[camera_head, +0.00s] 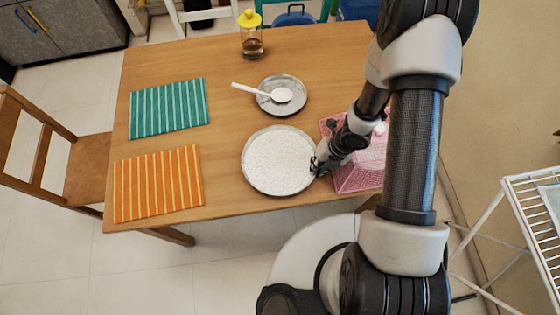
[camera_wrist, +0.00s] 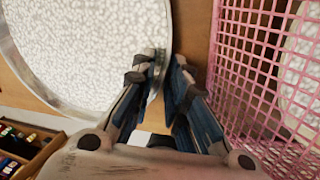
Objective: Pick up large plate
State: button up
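The large plate (camera_head: 279,160) is round, with a white speckled top and a grey rim. It lies on the table in the head view, near its front edge. It also fills the upper left of the wrist view (camera_wrist: 85,45). My gripper (camera_head: 318,166) is at the plate's right edge. In the wrist view my gripper (camera_wrist: 167,66) has one finger over the rim and the other just outside it, with a narrow space between them. Whether both fingers press on the rim cannot be told.
A pink mesh basket (camera_head: 357,178) stands close right of the plate, also in the wrist view (camera_wrist: 250,60). A smaller plate (camera_head: 290,105) with a white spoon (camera_head: 252,90) lies behind. A yellow-lidded jar (camera_head: 252,45) stands farther back. Green (camera_head: 168,108) and orange (camera_head: 158,184) mats lie left.

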jog(key=shift+c, duration=0.5)
grip_shut()
jog(key=shift+r, duration=0.1)
